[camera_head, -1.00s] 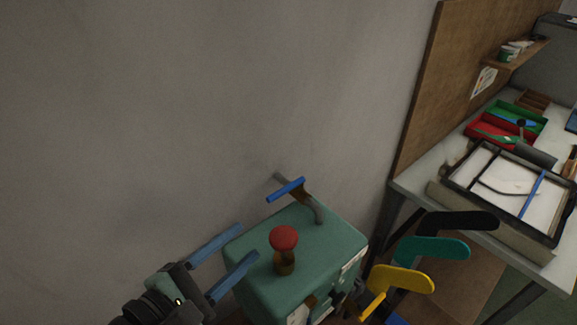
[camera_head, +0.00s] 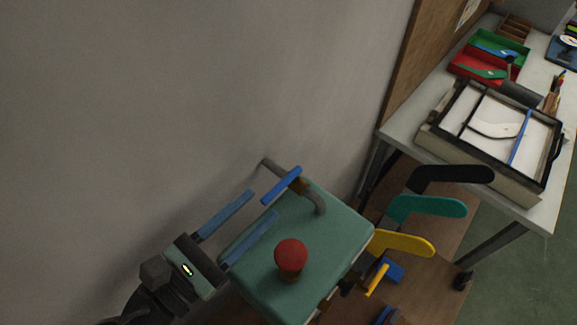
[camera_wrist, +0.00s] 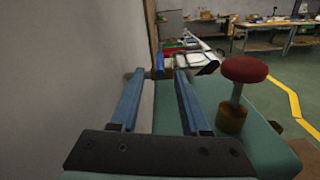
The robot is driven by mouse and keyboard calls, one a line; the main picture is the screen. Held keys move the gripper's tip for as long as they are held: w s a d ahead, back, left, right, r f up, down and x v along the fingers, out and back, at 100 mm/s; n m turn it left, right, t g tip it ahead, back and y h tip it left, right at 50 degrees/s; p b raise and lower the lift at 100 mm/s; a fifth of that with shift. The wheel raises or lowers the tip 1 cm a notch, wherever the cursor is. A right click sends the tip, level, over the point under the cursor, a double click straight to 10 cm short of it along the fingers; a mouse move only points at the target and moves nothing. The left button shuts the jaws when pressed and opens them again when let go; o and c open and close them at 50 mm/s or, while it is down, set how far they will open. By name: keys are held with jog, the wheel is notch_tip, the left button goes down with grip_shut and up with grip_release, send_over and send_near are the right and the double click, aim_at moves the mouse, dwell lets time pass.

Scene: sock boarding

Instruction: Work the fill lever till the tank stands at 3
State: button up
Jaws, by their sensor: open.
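A green box-shaped unit (camera_head: 245,262), which I take for the tank's housing, stands against the wall. A red round knob on a brass base (camera_head: 291,252) stands on top. In the wrist view the handle (camera_wrist: 158,66) shows between and beyond the fingertips (camera_wrist: 160,73). Nothing is held. No level reading is legible.
Black (camera_head: 455,174), teal (camera_head: 430,207) and yellow (camera_head: 405,243) paddle shapes stick out right of the unit. A table with a framed white tray (camera_head: 530,187) and red (camera_head: 462,75) and green bins stands further right. The wall is close on the left.

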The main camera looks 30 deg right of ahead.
aim_at(293, 174)
jog(key=p+x, duration=0.1)
jog(key=x, duration=0.8)
jog(key=shift+p, duration=0.35)
jog(key=shift+a, duration=0.1)
grip_shut()
dwell(0.8)
